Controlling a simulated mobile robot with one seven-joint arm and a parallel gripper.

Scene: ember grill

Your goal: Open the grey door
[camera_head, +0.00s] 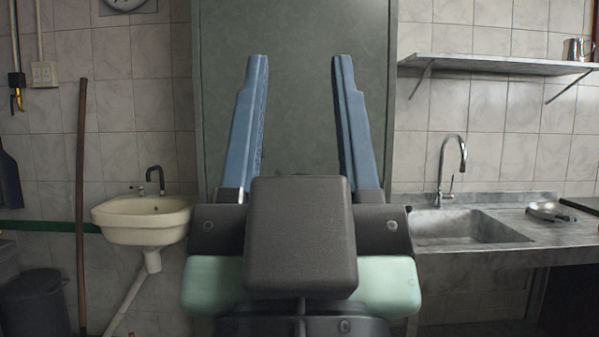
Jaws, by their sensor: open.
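The grey door (297,30) stands straight ahead in the head view, a tall flat grey-green panel in a tiled wall. It looks shut. My gripper (300,68) is in front of the door, with its two blue fingers pointing up in the picture and spread wide apart. Nothing is between the fingers except the view of the door. I see no handle; the lower part of the door is hidden behind my gripper. I cannot tell how far the fingertips are from the door.
A small cream washbasin (142,219) hangs on the wall left of the door, with a brown pole (81,200) and a dark bin (35,303) further left. A sink counter (540,233) stands at the right, below a grey wall shelf (490,65) holding a metal mug (575,50).

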